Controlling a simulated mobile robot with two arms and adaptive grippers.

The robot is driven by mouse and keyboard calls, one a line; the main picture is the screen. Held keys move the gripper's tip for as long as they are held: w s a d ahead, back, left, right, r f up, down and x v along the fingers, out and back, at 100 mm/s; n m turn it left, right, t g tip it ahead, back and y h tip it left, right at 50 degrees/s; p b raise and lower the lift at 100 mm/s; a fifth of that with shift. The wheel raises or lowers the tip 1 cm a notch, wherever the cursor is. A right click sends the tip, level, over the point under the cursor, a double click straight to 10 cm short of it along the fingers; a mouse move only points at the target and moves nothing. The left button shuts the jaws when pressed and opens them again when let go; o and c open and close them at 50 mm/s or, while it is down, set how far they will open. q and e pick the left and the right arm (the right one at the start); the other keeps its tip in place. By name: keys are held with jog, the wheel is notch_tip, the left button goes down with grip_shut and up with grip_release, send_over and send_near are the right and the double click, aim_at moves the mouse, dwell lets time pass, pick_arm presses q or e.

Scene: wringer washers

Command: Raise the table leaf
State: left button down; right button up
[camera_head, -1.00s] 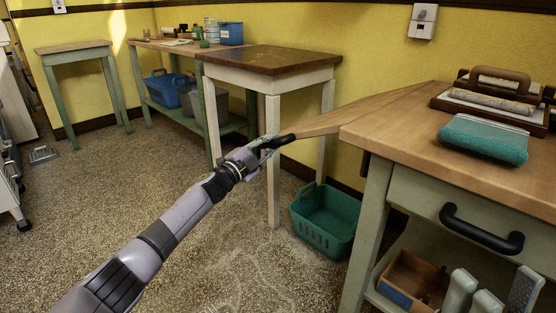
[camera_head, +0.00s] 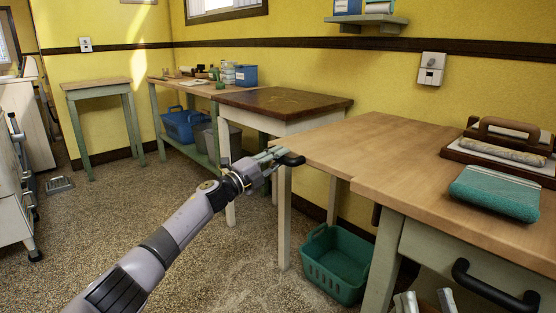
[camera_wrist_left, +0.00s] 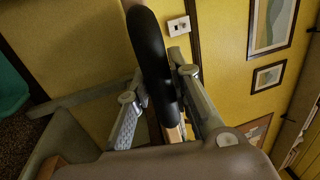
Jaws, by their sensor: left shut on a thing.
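The wooden table leaf (camera_head: 335,142) extends from the left end of the wooden table (camera_head: 430,160) in the head view. It looks about level with the tabletop. A black handle (camera_head: 291,160) sits at its free left end. My left gripper (camera_head: 274,158) is at this end, shut on the handle. In the left wrist view, the black handle (camera_wrist_left: 150,50) lies between the two fingers of my left gripper (camera_wrist_left: 160,88). The leaf's underside and any support are mostly hidden.
A teal basket (camera_head: 336,262) stands on the floor below the leaf. A dark-topped side table (camera_head: 285,101) is close behind it. A teal folded cloth (camera_head: 496,192) and a wooden-handled press (camera_head: 505,146) lie on the tabletop. The floor at left is open.

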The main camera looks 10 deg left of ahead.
pick_arm(q)
jog(key=shift+r, duration=0.35)
jog(key=c, duration=1.7)
grip_release()
jog(key=shift+o, duration=1.2)
jog(key=shift+f, duration=0.1)
jog(key=shift+f, duration=0.1)
jog(key=shift+s+a+f, duration=0.15)
jog(key=shift+s+a, duration=0.2)
jog(key=shift+s, duration=0.05)
jog(key=v, duration=1.1)
jog(key=shift+d, duration=0.1)
